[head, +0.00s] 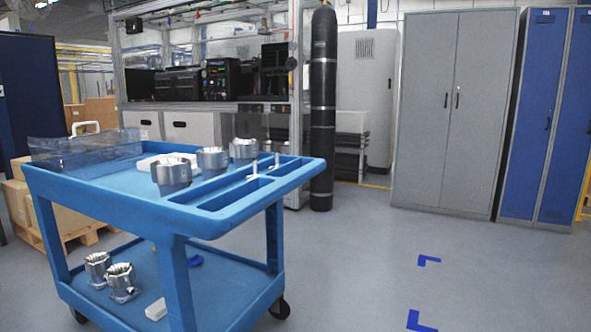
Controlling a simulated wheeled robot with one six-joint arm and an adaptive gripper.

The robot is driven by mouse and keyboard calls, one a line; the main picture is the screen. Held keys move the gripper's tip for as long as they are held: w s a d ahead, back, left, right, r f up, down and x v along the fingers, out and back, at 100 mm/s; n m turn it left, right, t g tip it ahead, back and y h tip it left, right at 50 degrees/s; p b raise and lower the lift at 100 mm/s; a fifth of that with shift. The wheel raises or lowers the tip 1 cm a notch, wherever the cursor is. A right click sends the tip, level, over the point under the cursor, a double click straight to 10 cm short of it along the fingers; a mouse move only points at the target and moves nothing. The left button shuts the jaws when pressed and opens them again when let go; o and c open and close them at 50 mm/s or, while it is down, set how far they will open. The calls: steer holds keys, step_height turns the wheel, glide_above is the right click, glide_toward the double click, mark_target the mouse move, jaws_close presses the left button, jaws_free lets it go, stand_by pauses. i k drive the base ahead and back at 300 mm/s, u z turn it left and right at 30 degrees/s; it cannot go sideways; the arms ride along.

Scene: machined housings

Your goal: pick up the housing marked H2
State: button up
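Three silvery machined housings stand upright on the top of a blue cart (110,200): a near one (172,175), a middle one (212,160) and a far one (243,150), in a slanting row. Two more housings stand on the lower shelf, a left one (97,268) and a right one (122,284) close beside it. The marking H2 cannot be read on any of them at this size. My gripper is not in view.
The cart top has recessed compartments (222,194) on the right, a clear bin (72,150) at left and a whitish object behind the near housing. A white block (156,309) lies on the lower shelf. Floor right of the cart is clear, with blue corner marks (428,260). A black cylinder (322,110) stands behind.

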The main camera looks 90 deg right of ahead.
mark_target(213, 161)
steer(key=z, duration=1.95)
